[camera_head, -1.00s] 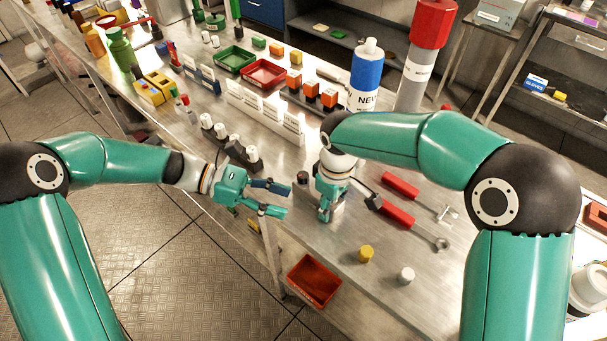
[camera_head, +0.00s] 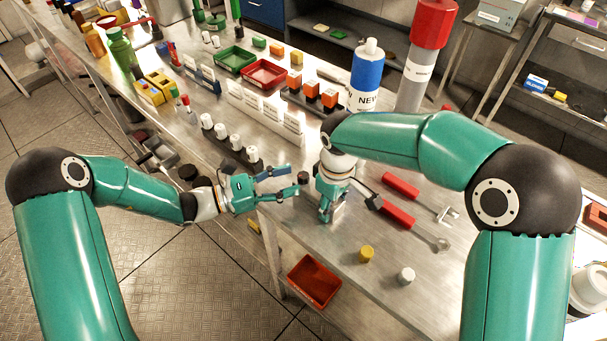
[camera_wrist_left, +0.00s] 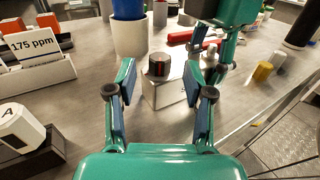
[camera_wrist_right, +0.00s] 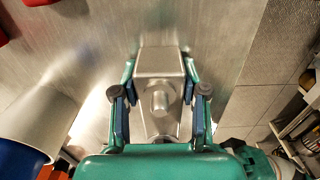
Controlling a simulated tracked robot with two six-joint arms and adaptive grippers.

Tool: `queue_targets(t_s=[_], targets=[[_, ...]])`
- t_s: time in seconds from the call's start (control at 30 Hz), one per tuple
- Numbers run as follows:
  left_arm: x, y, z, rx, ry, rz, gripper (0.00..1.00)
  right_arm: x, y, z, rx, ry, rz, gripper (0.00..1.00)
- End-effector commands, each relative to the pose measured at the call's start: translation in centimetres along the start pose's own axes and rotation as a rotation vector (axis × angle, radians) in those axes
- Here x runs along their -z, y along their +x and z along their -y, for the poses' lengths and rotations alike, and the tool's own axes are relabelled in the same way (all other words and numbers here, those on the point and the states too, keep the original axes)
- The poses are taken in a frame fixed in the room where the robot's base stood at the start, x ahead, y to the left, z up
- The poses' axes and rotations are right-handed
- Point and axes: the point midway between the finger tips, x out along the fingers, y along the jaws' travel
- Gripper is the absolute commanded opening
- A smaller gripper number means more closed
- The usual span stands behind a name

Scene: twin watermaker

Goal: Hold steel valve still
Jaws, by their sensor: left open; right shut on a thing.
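The steel valve (camera_wrist_right: 160,64) is a metal block with a round stub, seen between the fingers of my right gripper (camera_wrist_right: 160,112) in the right wrist view. That gripper (camera_head: 325,212) is shut on the valve at the bench's front edge. The left fingers (camera_wrist_left: 158,88) frame the valve from a little way off.
Two red-handled tools (camera_head: 398,213) lie right of the valve. A yellow cap (camera_head: 366,253) and a white cap (camera_head: 406,275) stand nearer the front edge. A blue-and-white bottle (camera_head: 365,80) stands behind. A red bin (camera_head: 314,281) sits below the edge.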

Motion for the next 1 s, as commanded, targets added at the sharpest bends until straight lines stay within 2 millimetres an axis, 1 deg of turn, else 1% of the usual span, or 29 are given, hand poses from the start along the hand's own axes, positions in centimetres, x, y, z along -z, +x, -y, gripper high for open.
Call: queue_targets(t_s=[0.03,0.1,0.2,0.3,0.43,0.63,0.67,0.9,0.97,1.0], targets=[[0.0,1.0,0.2,0.005,0.0,0.0,0.52,0.0,0.0,-0.1,-0.001,0.0,-0.001,0.0],[0.0,2.1,0.1,0.005,0.0,-0.001,0.52,0.0,0.0,-0.1,-0.001,0.0,-0.002,0.0],[0.0,3.3,0.1,0.003,0.0,-0.001,0.52,0.0,0.0,-0.1,-0.001,0.0,-0.002,0.0],[0.0,4.0,0.1,0.002,-0.001,-0.001,0.52,0.0,0.0,-0.1,-0.001,0.0,-0.002,0.0],[0.0,4.4,0.1,0.001,-0.001,-0.001,0.52,0.0,0.0,-0.1,-0.001,0.0,-0.002,0.0],[0.0,4.4,0.0,0.001,-0.001,-0.001,0.52,0.0,0.0,-0.1,-0.001,0.0,-0.001,0.0],[0.0,4.4,0.0,0.001,-0.001,-0.001,0.5,0.0,0.0,-0.1,-0.001,0.0,-0.001,0.0],[0.0,4.4,0.1,0.001,-0.001,-0.001,0.1,0.0,0.0,-0.1,-0.001,0.0,-0.001,0.0],[0.0,4.4,0.1,0.002,-0.001,-0.001,0.0,0.0,0.0,-0.1,-0.001,0.0,-0.002,0.0],[0.0,4.4,0.1,0.002,-0.001,-0.001,0.0,0.0,0.0,-0.1,-0.001,0.0,-0.002,0.0]])
